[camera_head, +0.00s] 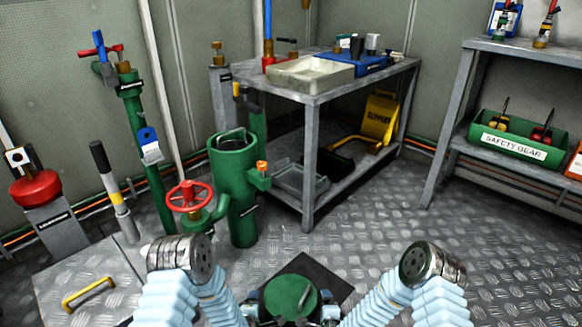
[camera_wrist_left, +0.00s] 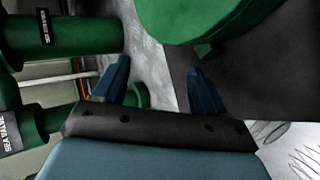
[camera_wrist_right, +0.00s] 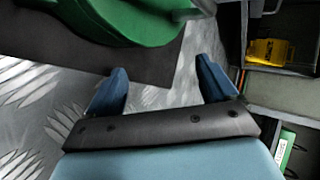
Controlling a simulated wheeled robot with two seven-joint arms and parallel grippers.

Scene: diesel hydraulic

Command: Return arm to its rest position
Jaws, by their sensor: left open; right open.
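My left arm (camera_head: 185,258) and right arm (camera_head: 432,263) both show in the head view, low at the left and right of the middle, with pale blue sleeves and metal joints. My left gripper (camera_wrist_left: 160,72) is open in the left wrist view, with nothing between its two blue fingers. My right gripper (camera_wrist_right: 162,68) is open and empty in the right wrist view. Both grippers are apart from a green round-topped object (camera_head: 290,296) that stands over a black mat (camera_head: 322,277) between the arms.
A green pipe (camera_head: 233,190) with a red handwheel (camera_head: 189,196) stands ahead left. A grey workbench (camera_head: 310,140) is at the back. A shelf on the right holds a green safety gear box (camera_head: 515,146). Chequered metal floor (camera_head: 400,215) is clear ahead right.

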